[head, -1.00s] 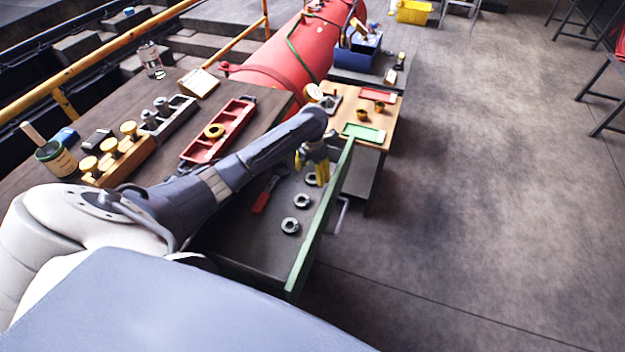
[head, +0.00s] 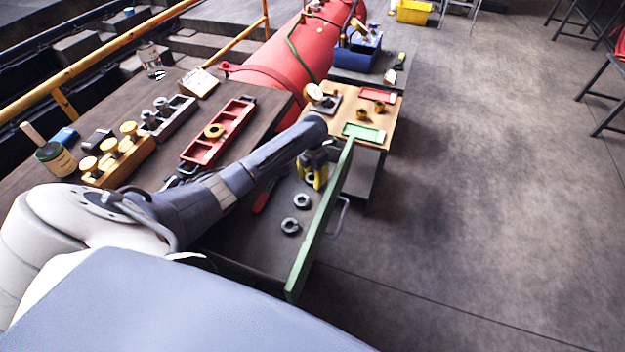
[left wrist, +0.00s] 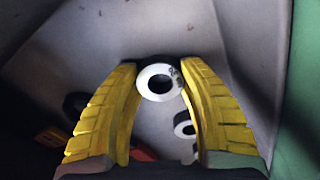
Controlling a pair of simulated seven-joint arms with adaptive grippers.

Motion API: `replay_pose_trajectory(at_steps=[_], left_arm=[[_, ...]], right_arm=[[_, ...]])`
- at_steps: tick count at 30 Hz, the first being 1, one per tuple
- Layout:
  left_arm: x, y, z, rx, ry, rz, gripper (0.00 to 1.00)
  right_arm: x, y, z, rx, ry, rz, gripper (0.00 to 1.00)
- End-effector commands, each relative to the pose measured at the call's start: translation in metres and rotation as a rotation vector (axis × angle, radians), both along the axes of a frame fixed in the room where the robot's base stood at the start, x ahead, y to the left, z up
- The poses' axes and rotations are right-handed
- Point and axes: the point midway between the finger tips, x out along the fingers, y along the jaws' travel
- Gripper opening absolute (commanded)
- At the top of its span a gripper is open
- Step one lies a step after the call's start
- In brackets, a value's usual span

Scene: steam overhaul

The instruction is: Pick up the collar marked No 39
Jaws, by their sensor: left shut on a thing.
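My left gripper (head: 313,181) reaches down into the open drawer with its yellow fingers. In the left wrist view the fingers (left wrist: 160,80) are shut on a pale steel collar (left wrist: 147,75). Small dark marks show on the collar's right side, too small to read. In the head view the fingers largely hide this collar. Two more collars lie loose on the drawer floor, a nearer one (head: 290,226) and a middle one (head: 302,201). A further collar (left wrist: 178,127) shows partly below the held one in the left wrist view. My right gripper is not in view.
The drawer's green front (head: 318,232) stands close to the right of my gripper. A red-handled tool (head: 262,200) lies left of the collars. A red tray (head: 205,147) and a yellow block with knobs (head: 118,162) stand on the bench.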

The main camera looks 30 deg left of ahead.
Motion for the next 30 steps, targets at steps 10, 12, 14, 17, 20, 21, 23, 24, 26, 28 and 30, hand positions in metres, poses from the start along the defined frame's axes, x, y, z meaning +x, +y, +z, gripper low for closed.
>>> replay_pose_trajectory(at_steps=[10,12,14,17,20,21,23,24,26,28,30], left_arm=[[0.0,0.0,0.0,0.0,-0.001,0.0,0.01],[0.0,0.0,0.0,0.0,-0.001,0.0,0.01],[0.0,0.0,0.001,0.0,-0.001,0.0,0.01],[0.001,0.001,0.003,0.001,-0.001,0.0,0.01],[0.001,0.001,0.008,0.001,-0.001,-0.001,0.01],[0.001,0.0,0.012,0.0,-0.002,0.0,0.01],[0.001,0.0,0.018,0.0,-0.003,-0.001,0.01],[0.001,0.001,0.023,0.0,-0.003,-0.001,0.01],[0.001,0.001,0.032,0.001,-0.004,-0.002,0.01],[0.002,0.001,0.044,0.001,-0.004,-0.002,0.01],[0.002,0.002,0.058,0.003,-0.006,-0.002,0.01]], right_arm=[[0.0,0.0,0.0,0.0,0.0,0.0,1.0],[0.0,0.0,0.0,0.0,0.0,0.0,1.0],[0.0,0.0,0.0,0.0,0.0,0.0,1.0],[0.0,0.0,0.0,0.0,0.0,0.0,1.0],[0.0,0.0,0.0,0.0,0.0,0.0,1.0],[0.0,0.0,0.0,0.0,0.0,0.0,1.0],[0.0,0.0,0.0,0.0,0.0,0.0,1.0],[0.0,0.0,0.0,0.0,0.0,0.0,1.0],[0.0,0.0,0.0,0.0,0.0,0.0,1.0],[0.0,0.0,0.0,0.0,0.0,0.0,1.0],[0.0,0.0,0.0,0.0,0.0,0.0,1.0]])
